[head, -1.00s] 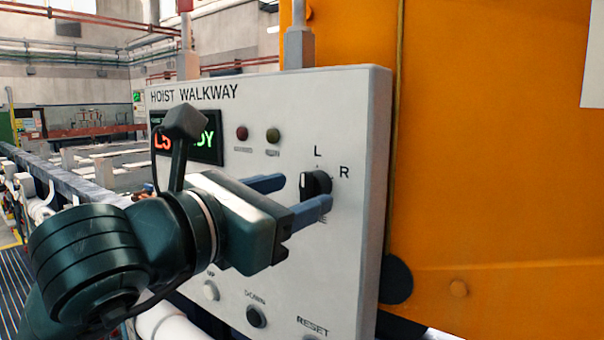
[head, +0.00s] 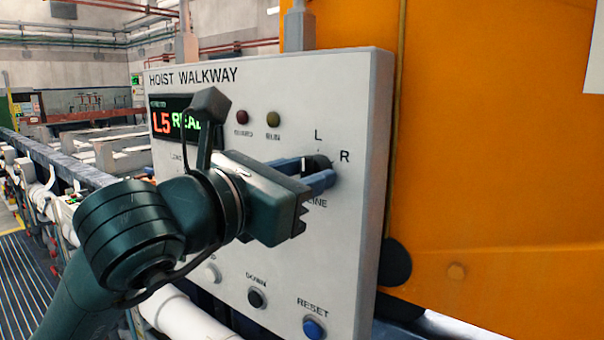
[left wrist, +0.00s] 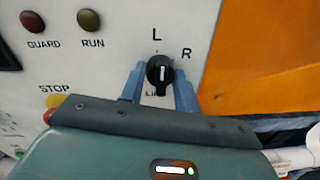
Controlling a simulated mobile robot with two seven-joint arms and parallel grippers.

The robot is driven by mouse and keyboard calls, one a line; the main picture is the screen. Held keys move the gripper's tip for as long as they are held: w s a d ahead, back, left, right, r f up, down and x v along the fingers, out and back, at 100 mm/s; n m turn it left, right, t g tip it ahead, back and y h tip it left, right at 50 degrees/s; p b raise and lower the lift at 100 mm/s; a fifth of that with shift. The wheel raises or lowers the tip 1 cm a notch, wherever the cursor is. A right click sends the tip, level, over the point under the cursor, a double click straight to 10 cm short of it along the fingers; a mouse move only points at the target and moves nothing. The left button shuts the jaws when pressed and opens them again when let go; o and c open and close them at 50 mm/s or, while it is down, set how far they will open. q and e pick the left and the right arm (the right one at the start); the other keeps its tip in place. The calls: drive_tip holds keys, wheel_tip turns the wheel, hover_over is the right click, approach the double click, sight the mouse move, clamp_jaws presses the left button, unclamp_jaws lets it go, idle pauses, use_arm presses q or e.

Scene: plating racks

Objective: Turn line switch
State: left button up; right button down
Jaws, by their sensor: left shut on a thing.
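The line switch (left wrist: 160,72) is a black rotary knob with a white pointer mark on a pale panel. In the left wrist view its mark stands nearly upright, toward the L label, with R to the upper right. The knob also shows in the head view (head: 318,162), partly hidden by the fingers. My left gripper (head: 321,172) has its two blue fingers on either side of the knob and is shut on it. In the left wrist view the fingers (left wrist: 158,82) flank the knob left and right. My right gripper is not in view.
The HOIST WALKWAY panel (head: 347,110) carries a display (head: 166,122), partly hidden by my arm. The GUARD lamp (left wrist: 33,21) and RUN lamp (left wrist: 89,20) are upper left of the switch. DOWN (head: 257,298) and RESET (head: 314,327) buttons sit below. An orange wall (head: 490,150) is right.

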use_arm(q)
drive_tip(key=shift+c, duration=0.6)
drive_tip(key=m+b, duration=1.1)
drive_tip(key=b, duration=0.1)
drive_tip(key=shift+y, duration=0.3)
drive_tip(key=shift+m, duration=0.3)
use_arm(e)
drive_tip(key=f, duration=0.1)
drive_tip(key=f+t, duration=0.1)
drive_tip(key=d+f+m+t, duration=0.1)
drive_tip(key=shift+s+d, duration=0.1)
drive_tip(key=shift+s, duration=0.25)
use_arm(q)
drive_tip(key=shift+r+b, duration=0.1)
drive_tip(key=shift+b, duration=0.2)
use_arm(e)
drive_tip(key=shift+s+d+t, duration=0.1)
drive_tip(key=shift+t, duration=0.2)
